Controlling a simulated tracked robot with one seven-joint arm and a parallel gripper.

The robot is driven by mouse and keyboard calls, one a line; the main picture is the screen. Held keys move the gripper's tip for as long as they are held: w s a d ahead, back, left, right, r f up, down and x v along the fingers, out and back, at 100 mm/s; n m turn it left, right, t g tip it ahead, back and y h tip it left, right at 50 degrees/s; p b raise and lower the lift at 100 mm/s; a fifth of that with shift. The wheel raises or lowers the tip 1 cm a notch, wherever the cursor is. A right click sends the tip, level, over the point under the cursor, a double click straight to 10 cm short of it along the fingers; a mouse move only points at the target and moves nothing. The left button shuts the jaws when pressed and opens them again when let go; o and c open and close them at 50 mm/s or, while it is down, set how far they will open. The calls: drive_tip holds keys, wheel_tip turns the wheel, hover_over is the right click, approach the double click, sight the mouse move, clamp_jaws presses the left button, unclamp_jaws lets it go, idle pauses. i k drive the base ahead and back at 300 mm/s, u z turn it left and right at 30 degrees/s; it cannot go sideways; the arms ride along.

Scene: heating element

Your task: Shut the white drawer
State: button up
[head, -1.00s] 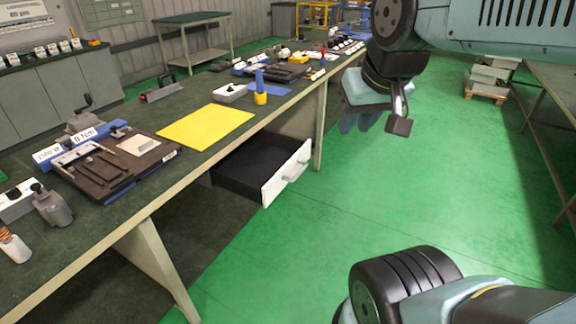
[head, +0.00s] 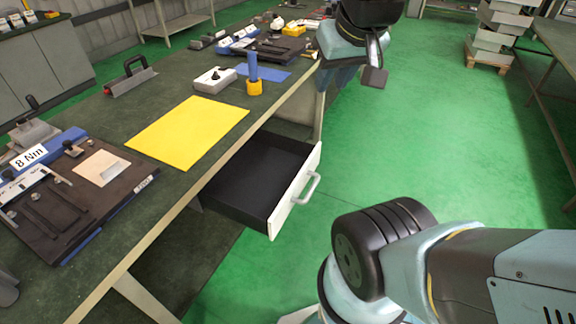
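The white drawer (head: 291,209) hangs under the workbench and is pulled well out. Its white front with a grey handle (head: 308,187) faces right, and its dark inside (head: 253,172) looks empty. What seems to be my gripper (head: 345,72) shows at the top, beside the bench edge, above and beyond the drawer and apart from it. Its fingers are partly hidden behind my wrist, so I cannot tell whether they are open or shut.
The workbench (head: 140,187) runs along the left, with a yellow sheet (head: 187,130), a dark fixture board (head: 72,201) and a blue-and-yellow tool (head: 253,75) on it. Stacked bins (head: 497,32) stand on a pallet at the back right. Green floor (head: 440,135) is clear right of the drawer.

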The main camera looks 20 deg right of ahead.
sight(258, 186)
drive_tip(key=z, duration=0.2)
drive_tip(key=k, duration=1.3)
drive_tip(key=u, duration=0.5)
drive_tip(key=i, duration=1)
drive_tip(key=z, duration=0.05)
